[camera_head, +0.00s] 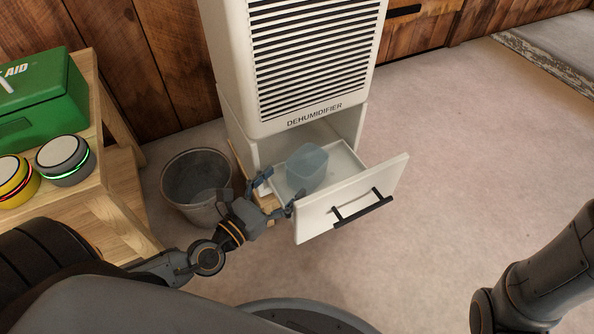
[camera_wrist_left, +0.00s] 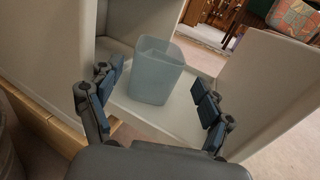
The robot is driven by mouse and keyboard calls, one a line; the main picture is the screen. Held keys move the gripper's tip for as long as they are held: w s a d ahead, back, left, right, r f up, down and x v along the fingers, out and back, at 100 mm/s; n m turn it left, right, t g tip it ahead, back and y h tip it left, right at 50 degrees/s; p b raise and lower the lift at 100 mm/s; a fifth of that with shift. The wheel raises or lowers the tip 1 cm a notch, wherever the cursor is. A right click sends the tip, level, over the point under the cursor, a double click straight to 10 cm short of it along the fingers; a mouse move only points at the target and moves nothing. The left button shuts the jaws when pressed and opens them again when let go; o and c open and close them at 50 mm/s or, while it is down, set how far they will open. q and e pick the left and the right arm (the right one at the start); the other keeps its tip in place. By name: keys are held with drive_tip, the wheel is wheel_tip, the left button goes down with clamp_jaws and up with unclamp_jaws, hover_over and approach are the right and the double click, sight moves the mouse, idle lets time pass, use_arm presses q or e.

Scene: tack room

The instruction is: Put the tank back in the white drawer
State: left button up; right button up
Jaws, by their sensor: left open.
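The tank (camera_head: 307,166) is a translucent blue-grey container, standing inside the open white drawer (camera_head: 345,166) under the dehumidifier (camera_head: 312,60). In the left wrist view the tank (camera_wrist_left: 153,72) stands on the drawer's white floor (camera_wrist_left: 180,117), between and beyond my fingertips. My left gripper (camera_head: 277,194) is open and empty at the drawer's left side; its spread fingers also show in the left wrist view (camera_wrist_left: 158,95). The gripper appears apart from the tank. My right arm shows at the lower right of the head view, but its gripper is out of view.
A metal bucket (camera_head: 196,183) stands on the floor left of the drawer, close to my left arm. A wooden stand (camera_head: 117,190) at the left bears a green first-aid box (camera_head: 42,100) and round devices. The drawer front (camera_head: 352,196) has a black handle. Carpet to the right is clear.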

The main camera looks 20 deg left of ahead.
use_arm(q)
drive_tip(key=v, duration=0.2)
drive_tip(key=shift+s, duration=0.3)
drive_tip(key=shift+w+r, duration=0.1)
